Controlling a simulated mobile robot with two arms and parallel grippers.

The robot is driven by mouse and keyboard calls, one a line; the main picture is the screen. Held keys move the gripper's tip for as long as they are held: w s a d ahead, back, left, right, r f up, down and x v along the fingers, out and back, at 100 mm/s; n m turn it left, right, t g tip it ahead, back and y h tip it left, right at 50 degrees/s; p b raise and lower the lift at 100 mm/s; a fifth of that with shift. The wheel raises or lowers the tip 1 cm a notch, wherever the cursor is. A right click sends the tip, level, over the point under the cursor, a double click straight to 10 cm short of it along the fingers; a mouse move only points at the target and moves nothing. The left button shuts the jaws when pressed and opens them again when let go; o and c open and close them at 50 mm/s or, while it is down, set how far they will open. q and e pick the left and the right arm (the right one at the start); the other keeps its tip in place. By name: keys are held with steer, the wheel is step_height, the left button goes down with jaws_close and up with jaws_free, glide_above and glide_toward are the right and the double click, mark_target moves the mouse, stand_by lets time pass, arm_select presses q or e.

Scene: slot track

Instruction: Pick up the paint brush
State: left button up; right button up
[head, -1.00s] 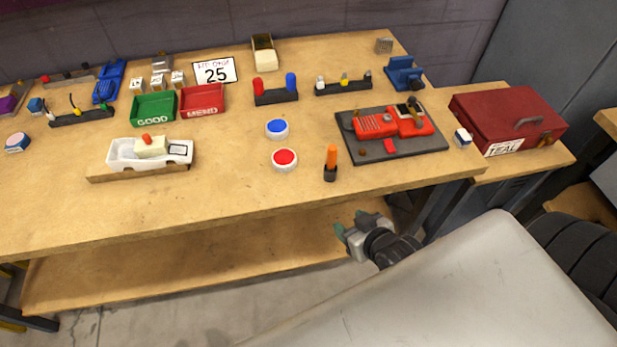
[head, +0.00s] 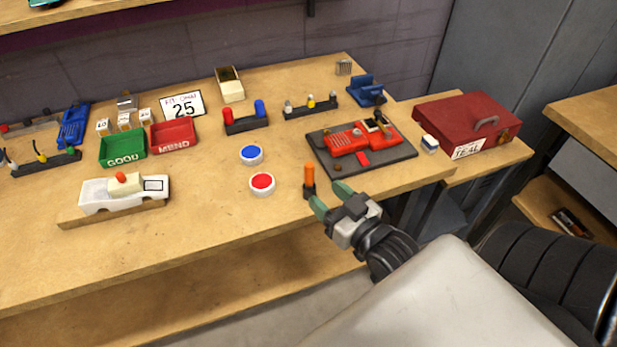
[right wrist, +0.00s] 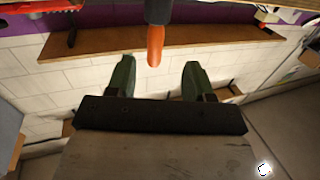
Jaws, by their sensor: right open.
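An upright item with an orange handle (head: 309,178) and a dark lower part stands near the table's front edge; it looks like the paint brush, though no bristles show. My right gripper (head: 330,196) is open and empty just to its right, with its green fingertips pointing toward it. In the right wrist view the orange handle (right wrist: 155,45) hangs from the top, between and beyond the open fingers of the gripper (right wrist: 158,68). The handle does not touch either finger there. My left gripper is not in view.
A red button (head: 262,184) and a blue button (head: 251,155) lie left of the handle. A dark tray (head: 398,160) with a red toy car is behind my right gripper.

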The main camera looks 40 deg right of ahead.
mark_target(313, 178)
steer(key=w, duration=0.3)
steer(key=shift+w+a, duration=0.1)
steer(key=shift+w, duration=0.05)
steer(key=shift+w+r+p, duration=0.15)
steer(key=shift+w+p, duration=0.25)
steer(key=shift+w, duration=2.3)
steer(key=shift+c, duration=0.4)
jaws_close()
